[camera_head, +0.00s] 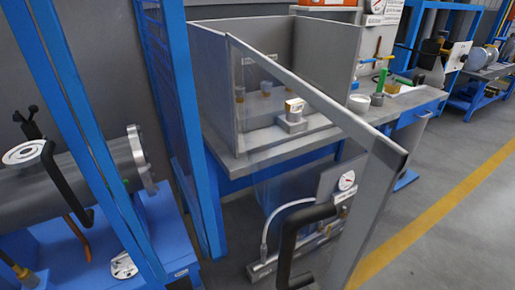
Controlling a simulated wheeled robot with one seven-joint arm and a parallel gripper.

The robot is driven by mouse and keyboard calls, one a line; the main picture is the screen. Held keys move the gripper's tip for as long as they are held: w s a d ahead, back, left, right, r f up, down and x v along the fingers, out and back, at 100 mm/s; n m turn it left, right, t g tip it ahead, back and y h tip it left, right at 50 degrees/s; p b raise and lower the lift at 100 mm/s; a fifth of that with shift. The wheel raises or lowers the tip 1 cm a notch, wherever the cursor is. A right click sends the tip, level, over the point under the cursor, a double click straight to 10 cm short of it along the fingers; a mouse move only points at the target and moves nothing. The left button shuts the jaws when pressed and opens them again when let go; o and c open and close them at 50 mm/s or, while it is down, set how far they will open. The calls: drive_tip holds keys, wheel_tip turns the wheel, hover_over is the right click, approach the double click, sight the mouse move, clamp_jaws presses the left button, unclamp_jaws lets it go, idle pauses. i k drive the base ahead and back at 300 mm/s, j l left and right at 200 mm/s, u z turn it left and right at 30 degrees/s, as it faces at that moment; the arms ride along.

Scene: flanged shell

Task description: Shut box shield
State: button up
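The box (215,75) is a grey open-fronted enclosure standing on a bench in the middle of the view. Its shield (320,98) is a clear panel with a grey frame. It stands swung open, reaching from the box's left front edge out toward the lower right. A black bent handle (290,245) shows low in front, near the shield's outer edge; it looks mounted on the shield. My gripper is not in view.
Blue upright posts (178,120) stand left of the box. A grey flanged shell (75,185) lies on a blue stand at far left. A gauge (346,181) and hose apparatus show low behind the shield. A bench with tools (410,105) stands right. Grey floor (455,235) is clear at right.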

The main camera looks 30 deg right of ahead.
sight(386, 161)
drive_tip(key=k+j+u, duration=0.1)
drive_tip(key=j+u, duration=0.15)
drive_tip(key=j, duration=0.45)
drive_tip(key=j+u, duration=0.2)
drive_tip(key=j, duration=0.55)
